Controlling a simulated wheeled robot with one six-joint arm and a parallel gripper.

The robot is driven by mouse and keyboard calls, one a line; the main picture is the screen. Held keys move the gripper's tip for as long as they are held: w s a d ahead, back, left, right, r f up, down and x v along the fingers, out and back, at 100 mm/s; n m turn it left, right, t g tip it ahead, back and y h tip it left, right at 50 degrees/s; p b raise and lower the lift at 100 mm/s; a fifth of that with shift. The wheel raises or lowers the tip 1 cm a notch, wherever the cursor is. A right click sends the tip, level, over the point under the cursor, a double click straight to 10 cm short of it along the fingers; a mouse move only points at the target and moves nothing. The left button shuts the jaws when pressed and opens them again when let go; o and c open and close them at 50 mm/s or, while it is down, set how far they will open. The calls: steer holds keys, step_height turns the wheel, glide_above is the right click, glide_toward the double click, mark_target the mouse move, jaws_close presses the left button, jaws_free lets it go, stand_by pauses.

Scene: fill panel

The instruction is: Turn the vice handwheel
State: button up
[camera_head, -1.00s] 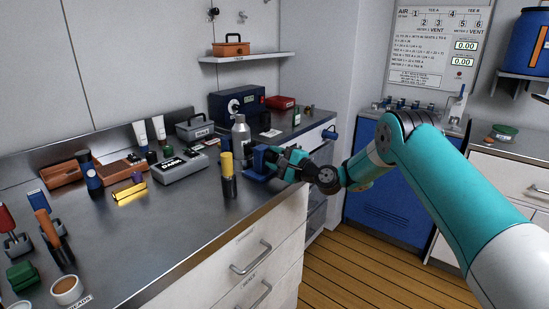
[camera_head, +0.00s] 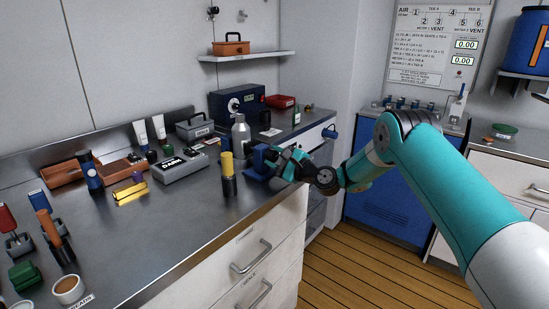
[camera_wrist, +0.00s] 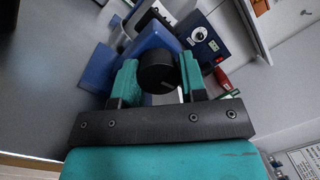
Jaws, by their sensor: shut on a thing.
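The blue vice (camera_head: 258,163) stands on the bench near its front right edge. It also shows in the wrist view (camera_wrist: 146,42), just beyond my fingers. Its handwheel (camera_wrist: 157,70) is a dark round knob facing the wrist camera. My gripper (camera_wrist: 158,80) has its two teal fingers on either side of the handwheel and is shut on it. In the head view my gripper (camera_head: 290,162) reaches the vice from the right, and the handwheel is hidden there by the fingers.
A yellow-topped dark cylinder (camera_head: 228,174) stands just left of the vice. A grey bottle (camera_head: 240,134) stands behind it. A grey box (camera_head: 180,166) and a dark blue instrument (camera_head: 237,102) are farther left and back. The bench front (camera_head: 190,235) is clear.

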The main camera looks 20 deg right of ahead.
steer(key=o, duration=0.9)
steer(key=shift+f, duration=0.1)
steer(key=shift+b+v, duration=8.3)
steer(key=shift+v, duration=0.55)
